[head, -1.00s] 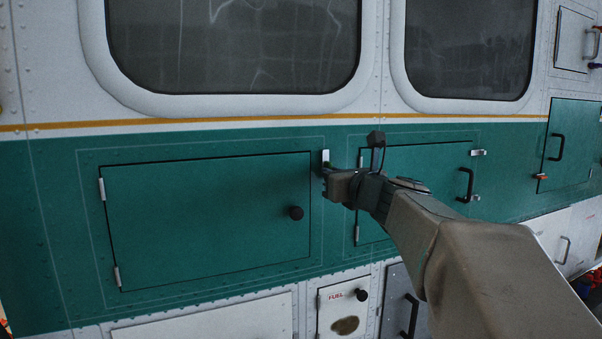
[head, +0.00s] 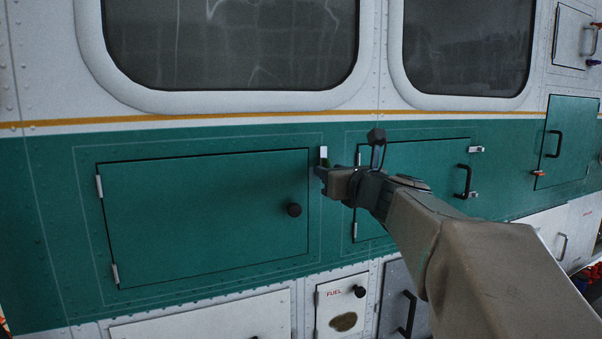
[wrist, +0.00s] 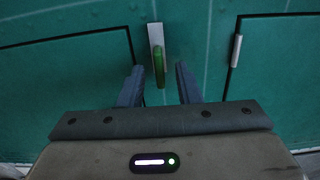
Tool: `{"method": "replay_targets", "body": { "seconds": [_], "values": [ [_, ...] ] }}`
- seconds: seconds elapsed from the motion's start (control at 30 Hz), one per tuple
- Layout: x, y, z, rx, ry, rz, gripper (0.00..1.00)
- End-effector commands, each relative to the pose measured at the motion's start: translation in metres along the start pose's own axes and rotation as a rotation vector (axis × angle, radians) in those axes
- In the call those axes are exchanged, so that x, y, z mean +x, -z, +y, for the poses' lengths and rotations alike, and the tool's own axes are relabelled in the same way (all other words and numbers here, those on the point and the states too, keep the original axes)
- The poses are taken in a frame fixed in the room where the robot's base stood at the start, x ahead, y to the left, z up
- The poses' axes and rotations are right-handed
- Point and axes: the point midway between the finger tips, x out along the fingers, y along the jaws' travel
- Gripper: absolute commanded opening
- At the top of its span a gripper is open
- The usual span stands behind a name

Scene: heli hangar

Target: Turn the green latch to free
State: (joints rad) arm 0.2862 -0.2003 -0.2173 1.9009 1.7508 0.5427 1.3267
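The green latch (wrist: 159,66) is a small green lever on a pale metal plate (wrist: 155,35). In the wrist view it stands upright between the tips of my gripper (wrist: 160,82), with a gap on each side. My gripper's two dark fingers are open around it. In the head view my gripper (head: 320,175) is at the right edge of the large green door (head: 200,215), just below the pale plate (head: 323,154). There the lever is mostly hidden behind my gripper.
The large green door has a black round knob (head: 294,210). A second green door (head: 425,165) with a black handle (head: 463,181) lies behind my arm. A white fuel door (head: 335,312) sits below. Windows are above.

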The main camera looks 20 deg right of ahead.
Motion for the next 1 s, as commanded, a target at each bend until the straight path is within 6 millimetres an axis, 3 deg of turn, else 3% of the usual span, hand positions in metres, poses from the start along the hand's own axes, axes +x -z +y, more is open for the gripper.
{"method": "replay_targets", "body": {
  "seconds": [0.6,0.8,1.0],
  "values": [
    [-0.113,0.001,-0.001,-0.001,0.004,-0.002,0.31],
    [-0.131,0.001,-0.001,0.000,0.002,0.000,0.31],
    [-0.134,0.001,-0.001,0.001,0.002,0.002,0.31]
  ]
}}
